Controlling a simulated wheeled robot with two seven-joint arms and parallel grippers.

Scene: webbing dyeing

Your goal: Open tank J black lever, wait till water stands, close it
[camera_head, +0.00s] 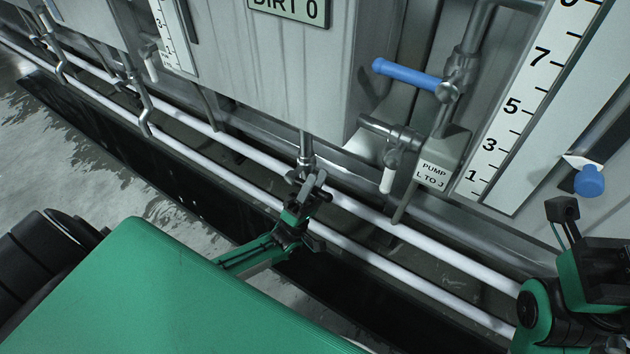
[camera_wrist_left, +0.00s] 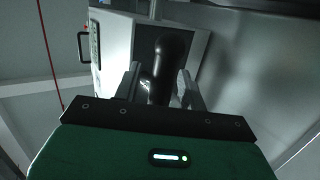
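In the head view my left gripper (camera_head: 307,190) is at the pipe and valve (camera_head: 306,155) under the grey tank (camera_head: 275,75). In the left wrist view a black rounded lever (camera_wrist_left: 173,55) stands between the two fingers of my left gripper (camera_wrist_left: 162,85). The fingers are apart, one on each side of the lever, with a gap visible on the left; contact on the right is unclear. In the head view the lever is largely hidden by the gripper. My right gripper (camera_head: 565,215) is at the right edge, its opening unclear. No J tank label and no water show.
Two white pipes (camera_head: 390,228) run along a dark trough (camera_head: 205,205) below the tanks. A blue-handled valve (camera_head: 405,75), a "PUMP L TO J" sign (camera_head: 437,172), a level scale (camera_head: 515,110) and a blue knob (camera_head: 589,180) are to the right.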

